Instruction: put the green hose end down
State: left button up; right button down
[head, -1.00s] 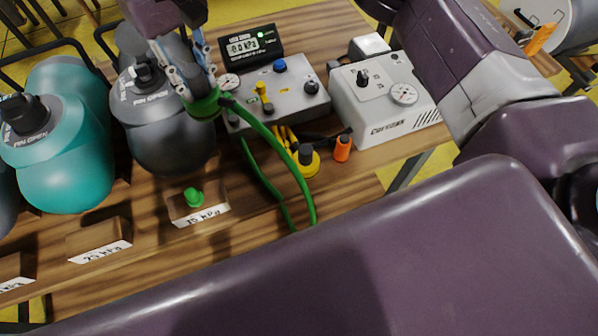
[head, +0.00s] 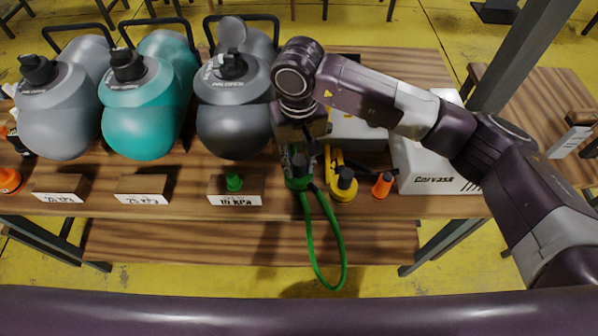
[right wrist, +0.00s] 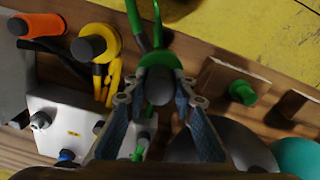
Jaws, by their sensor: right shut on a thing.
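My right gripper (head: 298,166) is shut on the green hose end (head: 298,184), near the front of the wooden table. In the right wrist view, the fingers (right wrist: 158,95) close on both sides of the hose end's dark grey body, with its green collar (right wrist: 160,60) beyond. The green hose (head: 342,250) loops down past the table's front edge. I cannot tell whether the hose end touches the tabletop. A wooden block with a green peg (head: 234,181) and a kPa label stands just left of it. My left gripper is out of view.
A yellow hose end (head: 344,185) and an orange one (head: 382,185) stand close on the right. A white Corvask box (head: 430,170) is at right. Bare tabletop shows between the labelled blocks.

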aim_at(299, 177)
jog(key=shift+f, duration=0.75)
notch_tip(299, 177, down, 4)
jog(key=shift+r+p, duration=0.25)
jog(key=shift+p, duration=0.35)
jog(key=shift+f, duration=0.4)
jog(key=c, duration=1.6)
grip_release()
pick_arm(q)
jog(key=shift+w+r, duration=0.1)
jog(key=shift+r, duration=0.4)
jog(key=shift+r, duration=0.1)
pick_arm(e)
jog(key=shift+r, duration=0.2)
